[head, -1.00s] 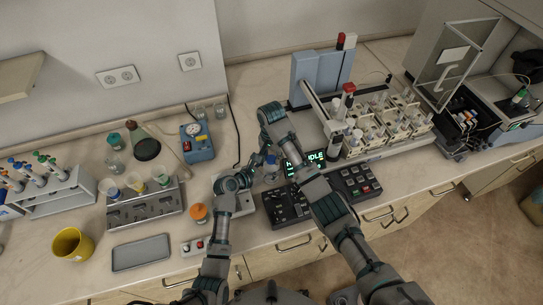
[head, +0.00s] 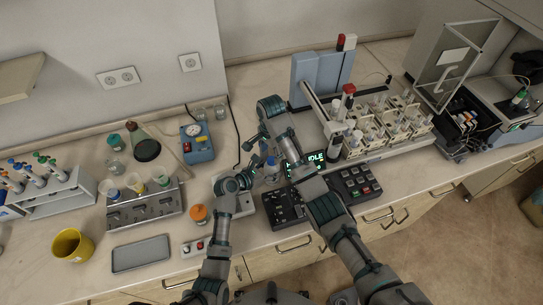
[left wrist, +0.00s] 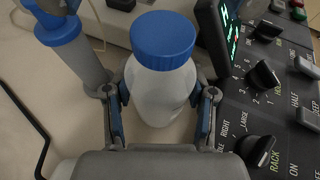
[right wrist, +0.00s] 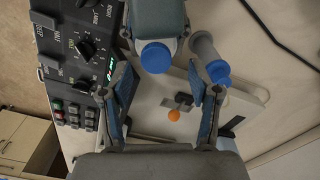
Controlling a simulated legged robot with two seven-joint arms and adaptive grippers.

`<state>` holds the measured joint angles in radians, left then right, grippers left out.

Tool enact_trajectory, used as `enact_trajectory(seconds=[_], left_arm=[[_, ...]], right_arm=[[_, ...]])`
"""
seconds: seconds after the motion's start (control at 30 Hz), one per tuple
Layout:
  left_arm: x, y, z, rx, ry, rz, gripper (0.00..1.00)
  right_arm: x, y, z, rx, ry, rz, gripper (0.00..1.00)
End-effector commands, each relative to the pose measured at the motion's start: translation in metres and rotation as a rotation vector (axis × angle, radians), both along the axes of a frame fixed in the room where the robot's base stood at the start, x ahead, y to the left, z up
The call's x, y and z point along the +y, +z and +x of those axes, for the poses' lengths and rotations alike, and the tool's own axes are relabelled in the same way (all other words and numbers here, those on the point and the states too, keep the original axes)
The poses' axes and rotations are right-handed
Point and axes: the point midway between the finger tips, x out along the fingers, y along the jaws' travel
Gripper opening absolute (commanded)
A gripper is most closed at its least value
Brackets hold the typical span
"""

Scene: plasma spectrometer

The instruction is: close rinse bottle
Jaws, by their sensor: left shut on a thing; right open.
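The rinse bottle (left wrist: 158,85) is white with a blue cap (left wrist: 163,38) and stands upright in the left wrist view. The cap sits on its top; how tightly I cannot tell. My left gripper (left wrist: 162,103) is shut around the bottle body below the cap. In the head view the blue cap (head: 271,161) shows beside my left gripper (head: 250,179). My right gripper (right wrist: 162,95) is open and empty near the bottle. In the right wrist view the blue cap (right wrist: 156,57) lies beyond its fingers, apart from them.
A grey cylinder with a blue end (right wrist: 217,71) is close beside the bottle. The control panel (left wrist: 265,95) with knobs and a display lies right of the bottle in the left wrist view. A sample rack (head: 385,130) stands further right; a metal tray (head: 141,253) lies left.

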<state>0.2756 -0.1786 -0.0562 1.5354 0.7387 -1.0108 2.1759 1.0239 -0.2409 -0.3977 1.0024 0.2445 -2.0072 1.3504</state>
Motion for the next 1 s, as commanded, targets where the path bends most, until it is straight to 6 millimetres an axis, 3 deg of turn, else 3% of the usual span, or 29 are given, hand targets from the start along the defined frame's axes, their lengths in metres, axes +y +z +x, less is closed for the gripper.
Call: enact_trajectory(seconds=[0.13,0.63,0.77,1.0], left_arm=[[0.001,-0.001,0.000,0.002,0.001,0.002,0.00],[0.001,-0.001,0.000,0.002,0.001,0.002,0.00],[0.001,-0.001,0.000,0.002,0.001,0.002,0.00],[0.001,-0.001,0.000,0.002,0.001,0.002,0.00]], right_arm=[[-0.004,0.014,0.002,-0.004,-0.002,-0.009,0.62],[-0.002,0.019,0.001,-0.001,0.068,-0.006,0.59],[-0.001,0.025,0.002,-0.012,0.302,-0.009,0.59],[0.002,0.040,0.004,-0.021,1.020,-0.018,0.59]])
